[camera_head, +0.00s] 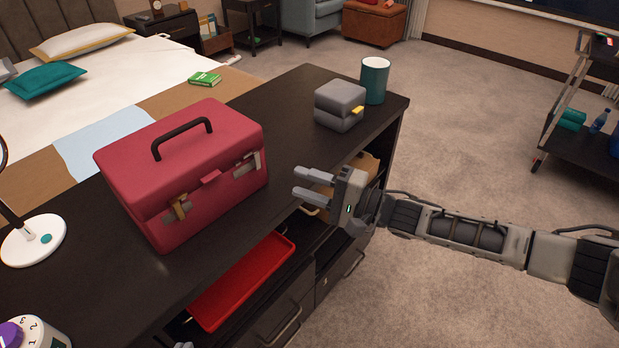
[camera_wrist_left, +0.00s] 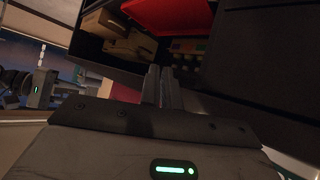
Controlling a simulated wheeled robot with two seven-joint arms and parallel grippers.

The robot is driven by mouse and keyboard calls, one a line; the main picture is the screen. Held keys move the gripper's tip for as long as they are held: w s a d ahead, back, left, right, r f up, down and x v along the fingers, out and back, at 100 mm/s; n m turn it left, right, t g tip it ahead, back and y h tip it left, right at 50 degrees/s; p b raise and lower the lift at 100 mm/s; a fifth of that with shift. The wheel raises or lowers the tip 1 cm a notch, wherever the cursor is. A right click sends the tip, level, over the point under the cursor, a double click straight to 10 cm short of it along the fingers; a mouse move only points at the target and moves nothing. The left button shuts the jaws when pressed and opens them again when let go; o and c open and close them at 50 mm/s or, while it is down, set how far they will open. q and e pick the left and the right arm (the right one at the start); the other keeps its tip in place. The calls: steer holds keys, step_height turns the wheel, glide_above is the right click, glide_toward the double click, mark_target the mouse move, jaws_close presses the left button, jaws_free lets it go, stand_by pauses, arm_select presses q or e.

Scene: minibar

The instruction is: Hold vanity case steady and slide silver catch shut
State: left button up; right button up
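The red vanity case (camera_head: 185,170) stands upright with its lid down on the dark cabinet top. The silver catch (camera_head: 247,165) is on the right of its front face, with a part standing out at an angle. A brass catch (camera_head: 179,208) is on the left of that face. My right gripper (camera_head: 299,182) is open and empty, to the right of the case and apart from it. My left gripper barely shows at the bottom edge of the head view. In the left wrist view its fingers (camera_wrist_left: 165,88) are together, with nothing seen between them, facing the cabinet front.
A red tray (camera_head: 245,280) sits in the cabinet opening below the case. A grey box (camera_head: 340,104) with a yellow catch and a teal cup (camera_head: 374,80) stand at the back right. A lamp base (camera_head: 32,240) and a dial timer (camera_head: 30,335) are at the left.

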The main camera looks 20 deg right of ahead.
arm_select(q)
steer(key=o, duration=0.4)
steer(key=shift+o, duration=0.2)
steer(key=w+a+r+m+t+h, duration=0.25)
steer(key=w+r+m+t, duration=0.2)
steer(key=r+m, duration=0.65)
steer(key=w+a+r+m+t+h, duration=0.25)
steer(key=w+r+m, duration=0.4)
steer(key=r, duration=0.65)
steer(key=m+y, duration=0.2)
steer(key=y, duration=0.1)
glide_toward(114, 177)
steer(key=x, duration=1)
steer(key=shift+f, duration=0.15)
